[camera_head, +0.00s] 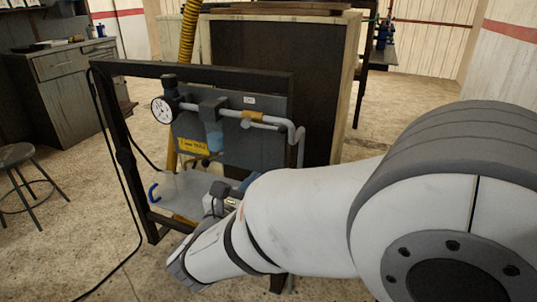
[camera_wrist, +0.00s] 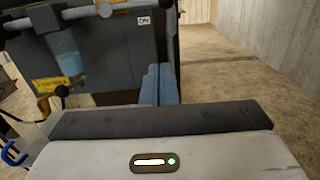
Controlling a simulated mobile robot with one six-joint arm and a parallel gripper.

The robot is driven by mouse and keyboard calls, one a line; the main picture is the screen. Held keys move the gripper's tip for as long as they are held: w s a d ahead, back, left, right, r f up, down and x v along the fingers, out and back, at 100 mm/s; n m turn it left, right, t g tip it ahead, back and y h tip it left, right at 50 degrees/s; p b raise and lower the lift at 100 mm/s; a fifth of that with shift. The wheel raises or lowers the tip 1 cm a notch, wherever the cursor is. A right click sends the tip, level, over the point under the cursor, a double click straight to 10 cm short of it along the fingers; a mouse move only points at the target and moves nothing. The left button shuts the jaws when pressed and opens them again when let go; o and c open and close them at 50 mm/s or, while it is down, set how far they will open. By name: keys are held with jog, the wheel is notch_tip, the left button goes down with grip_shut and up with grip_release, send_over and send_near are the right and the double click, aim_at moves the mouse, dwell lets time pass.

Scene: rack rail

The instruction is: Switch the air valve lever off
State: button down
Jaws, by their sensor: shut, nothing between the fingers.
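The air panel (camera_head: 270,150) is a grey board in a dark frame. A grey pipe (camera_head: 222,112) crosses it, with an orange part (camera_head: 252,116) that looks like the valve lever, lying along the pipe under a small white "ON" label (camera_head: 249,100). In the wrist view the label (camera_wrist: 144,20) is at the top, and the lever is mostly cut off by the top edge. My gripper (camera_wrist: 160,84) shows as two blue fingers, closed together and empty, below and right of the label. In the head view my arm largely hides it, low in front of the panel.
A round gauge (camera_head: 163,110), a blue filter bowl (camera_head: 215,140) and a yellow tag (camera_head: 193,147) are left of the lever. A pale tray (camera_head: 180,190) with a blue hook (camera_head: 153,192) sits below. A stool (camera_head: 18,155) stands left. Floor is open at right.

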aim_at(264, 127)
jog(key=shift+a, duration=0.3)
jog(key=w+d+r+b, duration=0.2)
jog(key=w+d+r, duration=0.1)
jog(key=w, duration=0.7)
jog(key=shift+d+r+b, duration=0.3)
jog(key=shift+d+r, duration=0.1)
jog(key=shift+r, duration=0.3)
jog(key=shift+w, duration=0.1)
jog(key=shift+a+n, duration=0.1)
jog(key=shift+n, duration=0.2)
jog(key=shift+r+n+p, duration=0.3)
jog(key=shift+n+p, duration=0.4)
jog(key=shift+p, duration=0.2)
